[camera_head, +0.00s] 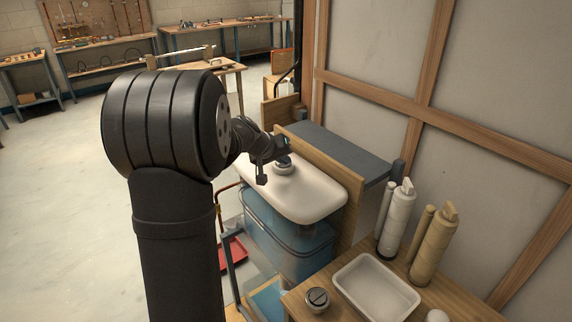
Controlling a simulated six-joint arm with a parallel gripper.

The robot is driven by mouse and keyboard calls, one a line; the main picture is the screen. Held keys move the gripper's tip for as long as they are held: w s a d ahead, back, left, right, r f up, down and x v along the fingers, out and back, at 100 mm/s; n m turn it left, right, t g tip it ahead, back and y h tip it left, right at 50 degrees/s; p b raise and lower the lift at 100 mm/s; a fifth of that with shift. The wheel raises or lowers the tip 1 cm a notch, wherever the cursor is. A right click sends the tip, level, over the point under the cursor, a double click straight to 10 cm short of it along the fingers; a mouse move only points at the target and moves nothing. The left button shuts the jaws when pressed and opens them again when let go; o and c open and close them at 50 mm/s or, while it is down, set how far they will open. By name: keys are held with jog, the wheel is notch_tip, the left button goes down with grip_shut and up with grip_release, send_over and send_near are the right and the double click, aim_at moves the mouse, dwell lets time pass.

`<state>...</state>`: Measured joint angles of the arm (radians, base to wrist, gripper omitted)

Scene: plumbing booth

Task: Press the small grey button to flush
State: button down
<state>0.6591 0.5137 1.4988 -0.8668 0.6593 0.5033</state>
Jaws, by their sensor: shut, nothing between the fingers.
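A white cistern lid (318,195) sits on top of a clear, bluish tank (285,236). A small round grey button assembly (283,169) stands on the lid near its far left end. My gripper (282,157) is shut and empty, just above or at the top of the button. It hides part of the button's top, so I cannot tell whether it touches or which segment lies under it. The arm comes in from the left.
A wooden bench at the front right holds a white tray (376,288), two upright sealant tubes (397,218) and a loose round grey part (317,299). A wooden panel (322,172) and wall stand close behind the cistern. A red tray (232,252) lies below. Open floor is at left.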

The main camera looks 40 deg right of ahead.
dwell(0.3)
jog(key=shift+r, duration=3.35)
jog(key=shift+f, duration=0.15)
notch_tip(320, 180, up, 4)
send_over(284, 167)
jog(key=shift+w, duration=0.1)
